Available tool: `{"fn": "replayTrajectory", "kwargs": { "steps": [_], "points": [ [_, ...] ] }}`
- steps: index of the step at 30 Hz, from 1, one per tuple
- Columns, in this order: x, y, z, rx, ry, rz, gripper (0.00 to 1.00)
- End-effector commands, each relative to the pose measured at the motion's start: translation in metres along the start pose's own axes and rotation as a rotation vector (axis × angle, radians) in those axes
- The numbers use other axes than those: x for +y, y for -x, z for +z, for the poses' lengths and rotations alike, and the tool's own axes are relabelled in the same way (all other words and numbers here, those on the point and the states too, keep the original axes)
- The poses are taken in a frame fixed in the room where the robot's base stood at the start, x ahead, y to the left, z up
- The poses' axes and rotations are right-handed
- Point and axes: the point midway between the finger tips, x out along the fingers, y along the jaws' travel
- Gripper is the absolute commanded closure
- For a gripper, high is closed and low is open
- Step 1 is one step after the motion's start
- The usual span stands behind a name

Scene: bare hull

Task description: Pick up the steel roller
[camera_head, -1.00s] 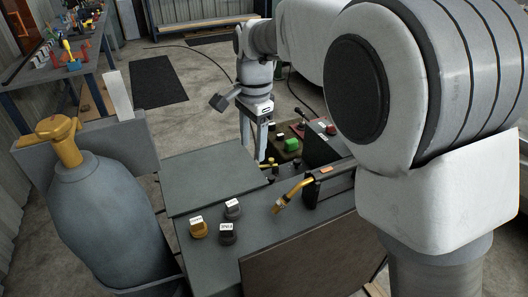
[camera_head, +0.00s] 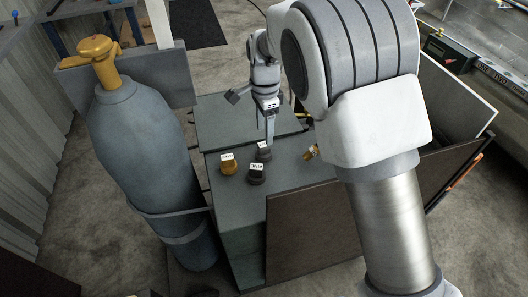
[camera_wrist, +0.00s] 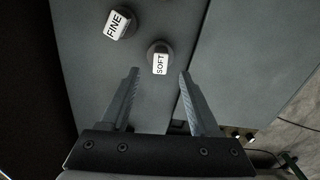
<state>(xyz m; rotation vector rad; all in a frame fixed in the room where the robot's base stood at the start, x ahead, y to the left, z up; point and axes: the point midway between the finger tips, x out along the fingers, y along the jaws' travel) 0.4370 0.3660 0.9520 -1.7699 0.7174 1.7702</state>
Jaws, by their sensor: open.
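No piece with a readable "steel" label shows. Three short round pieces with white labels stand on the grey cabinet top. One is yellow-brown (camera_head: 228,168), one dark (camera_head: 256,178) and one grey (camera_head: 264,155); their labels are too small to read in the head view. In the wrist view, a grey piece reads SOFT (camera_wrist: 160,58) and another reads FINE (camera_wrist: 119,24). My gripper (camera_wrist: 158,74) is open, with the SOFT piece just beyond and between its fingertips. In the head view my gripper (camera_head: 270,143) is low beside the grey piece, one finger hiding the other.
The grey cabinet top (camera_head: 285,172) has a raised lid-like panel (camera_head: 215,118) behind the pieces. A brass-coloured torch end (camera_head: 310,153) lies to their right, partly behind my arm. A gas cylinder (camera_head: 145,145) stands at the left.

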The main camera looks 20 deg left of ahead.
Motion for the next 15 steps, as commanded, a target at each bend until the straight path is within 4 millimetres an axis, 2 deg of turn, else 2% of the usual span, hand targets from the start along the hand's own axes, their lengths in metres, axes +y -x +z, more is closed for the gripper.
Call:
{"fn": "replayTrajectory", "kwargs": {
  "steps": [8,15],
  "points": [
    [0.000,-0.017,0.001,0.000,0.000,0.001,0.38],
    [0.000,-0.053,0.002,0.000,0.000,0.003,0.38]
  ]
}}
